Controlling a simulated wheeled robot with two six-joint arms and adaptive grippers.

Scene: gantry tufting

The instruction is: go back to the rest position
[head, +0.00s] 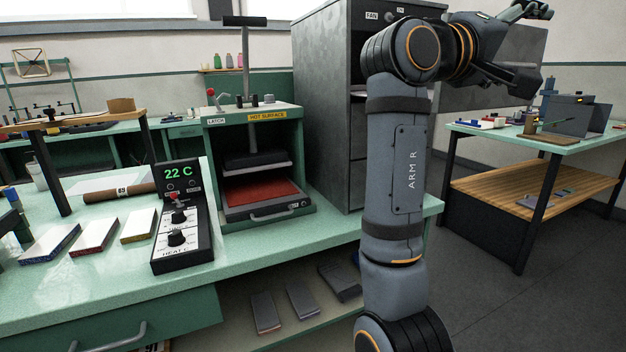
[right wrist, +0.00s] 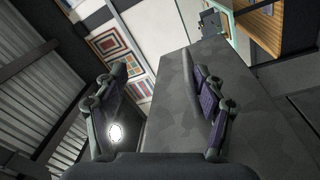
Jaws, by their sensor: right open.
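My right arm stands upright in the middle of the head view, marked "ARM R". Its gripper (head: 535,48) is raised at the upper right, in front of the wall and above the right-hand table. In the right wrist view the two fingers of the right gripper (right wrist: 160,110) are spread apart with nothing between them. Beyond them that view shows a grey surface and a wall with coloured square patterns. My left gripper is not in the head view.
A green bench (head: 110,275) holds a heat press (head: 255,165) marked "HOT SURFACE" and a control box (head: 182,225) reading 22 C. A grey cabinet (head: 325,100) stands behind my right arm. A green-topped table (head: 545,143) is at the right. Grey floor (head: 500,300) shows between them.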

